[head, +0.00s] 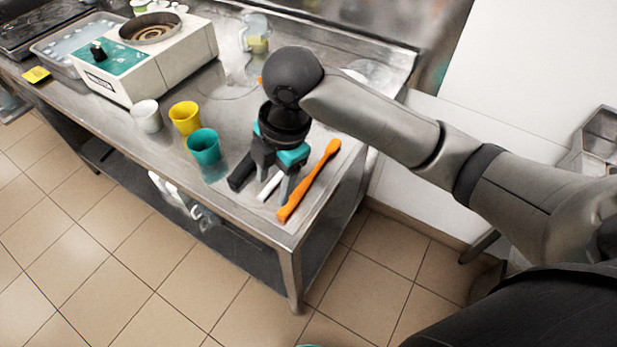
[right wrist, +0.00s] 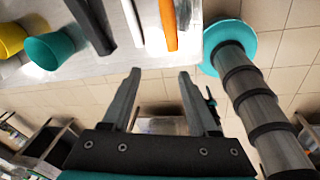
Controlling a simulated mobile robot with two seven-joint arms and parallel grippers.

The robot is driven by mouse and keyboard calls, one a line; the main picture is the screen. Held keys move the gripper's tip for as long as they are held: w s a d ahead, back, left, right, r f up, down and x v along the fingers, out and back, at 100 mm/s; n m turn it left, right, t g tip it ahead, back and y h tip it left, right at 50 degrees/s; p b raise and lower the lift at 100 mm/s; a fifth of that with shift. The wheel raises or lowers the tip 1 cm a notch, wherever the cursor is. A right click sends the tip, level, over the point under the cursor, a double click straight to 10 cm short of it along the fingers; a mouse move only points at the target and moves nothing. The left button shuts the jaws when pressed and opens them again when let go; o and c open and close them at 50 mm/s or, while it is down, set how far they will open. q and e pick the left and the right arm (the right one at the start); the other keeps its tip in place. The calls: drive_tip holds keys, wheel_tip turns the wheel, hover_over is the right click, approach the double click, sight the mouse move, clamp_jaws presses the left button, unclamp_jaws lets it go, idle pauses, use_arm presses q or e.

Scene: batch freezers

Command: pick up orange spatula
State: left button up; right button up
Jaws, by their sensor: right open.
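The orange spatula (head: 308,182) lies on the steel table near its front right corner, slanting from the front edge toward the back right. It also shows at the top of the right wrist view (right wrist: 168,24), partly cut off by the frame. My right gripper (head: 275,177) is over the table corner, just left of the spatula in the head view. In the right wrist view its jaws (right wrist: 160,73) are open and empty, with the spatula beyond the fingertips. My left gripper is not in view.
A white utensil (head: 270,185) and a black one (head: 241,175) lie left of the spatula. Teal (head: 204,148), yellow (head: 185,118) and white (head: 146,116) cups stand farther left. A white machine (head: 155,75) stands behind. The table's front edge is close to the spatula.

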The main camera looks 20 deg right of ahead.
drive_tip(key=w+d+r+n+h, duration=0.2)
drive_tip(key=w+d+r+n, duration=0.1)
drive_tip(key=d+r, duration=0.3)
drive_tip(key=g+b, duration=0.1)
drive_tip(key=b, duration=0.1)
hover_over(299, 189)
drive_tip(key=f, duration=0.9)
drive_tip(key=shift+s+d+f, duration=0.1)
drive_tip(key=shift+d+f, duration=0.15)
drive_tip(key=shift+d, duration=0.15)
drive_tip(key=shift+a+f+b, duration=0.2)
drive_tip(key=shift+f+b, duration=0.15)
drive_tip(key=shift+f, duration=1.05)
drive_tip(key=shift+a+f+b, duration=0.2)
drive_tip(key=shift+f+b, duration=0.1)
drive_tip(key=shift+f, duration=1.05)
clamp_jaws()
